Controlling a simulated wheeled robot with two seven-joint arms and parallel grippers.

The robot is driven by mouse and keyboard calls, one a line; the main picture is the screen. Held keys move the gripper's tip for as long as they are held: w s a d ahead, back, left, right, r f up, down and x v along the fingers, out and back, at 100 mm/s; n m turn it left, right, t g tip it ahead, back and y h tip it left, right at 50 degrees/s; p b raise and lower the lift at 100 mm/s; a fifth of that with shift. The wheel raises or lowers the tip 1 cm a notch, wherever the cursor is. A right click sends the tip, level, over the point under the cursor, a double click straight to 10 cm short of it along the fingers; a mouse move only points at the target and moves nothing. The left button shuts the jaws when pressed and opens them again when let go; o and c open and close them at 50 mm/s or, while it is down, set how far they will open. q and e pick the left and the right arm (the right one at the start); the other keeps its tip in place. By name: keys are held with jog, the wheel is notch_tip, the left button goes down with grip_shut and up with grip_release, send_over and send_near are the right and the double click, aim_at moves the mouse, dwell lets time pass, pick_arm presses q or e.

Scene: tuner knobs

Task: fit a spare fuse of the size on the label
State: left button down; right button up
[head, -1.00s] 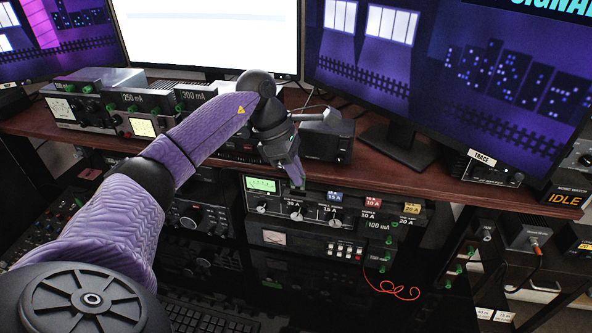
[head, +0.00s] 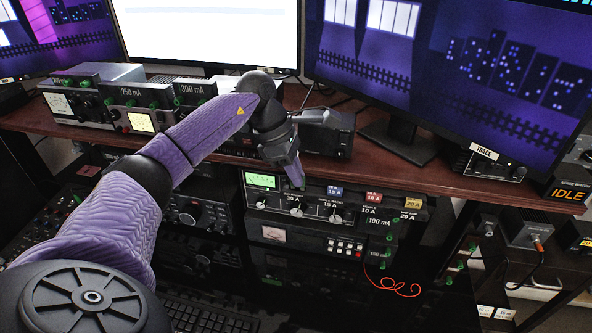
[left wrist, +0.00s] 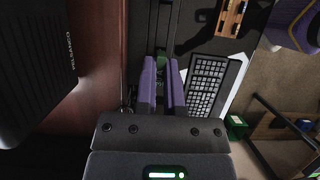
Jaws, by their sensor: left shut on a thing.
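My left gripper (head: 299,186) points down at the top front edge of a black fuse unit (head: 318,216), just above its 30 A marking. In the left wrist view its purple fingers (left wrist: 163,88) are closed on a green piece (left wrist: 163,66), mostly hidden between them. I take it for a fuse, but cannot read its size or tell whether it touches the unit. To the right on the unit's top edge are a blue 15 A block (head: 335,191), a red 10 A block (head: 374,197) and a yellow 20 A block (head: 412,203). My right gripper is not in view.
A wooden shelf (head: 400,175) runs behind the gripper, with a black box (head: 325,135) close to the wrist. Units marked 250 mA (head: 135,102) and 300 mA (head: 194,92) stand on its left. A red wire (head: 398,288) hangs below the fuse unit.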

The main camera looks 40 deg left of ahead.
pick_arm(q)
jog(key=shift+f+b, duration=0.45)
jog(key=shift+f, duration=0.25)
jog(key=c, duration=0.7)
grip_release()
jog(key=shift+s+r, duration=0.1)
jog(key=shift+s, duration=0.05)
jog(key=shift+o, duration=0.2)
jog(key=shift+r, duration=0.1)
jog(key=p+v, duration=0.1)
jog(key=v, duration=0.8)
jog(key=shift+r, duration=0.3)
jog(key=shift+s, duration=0.1)
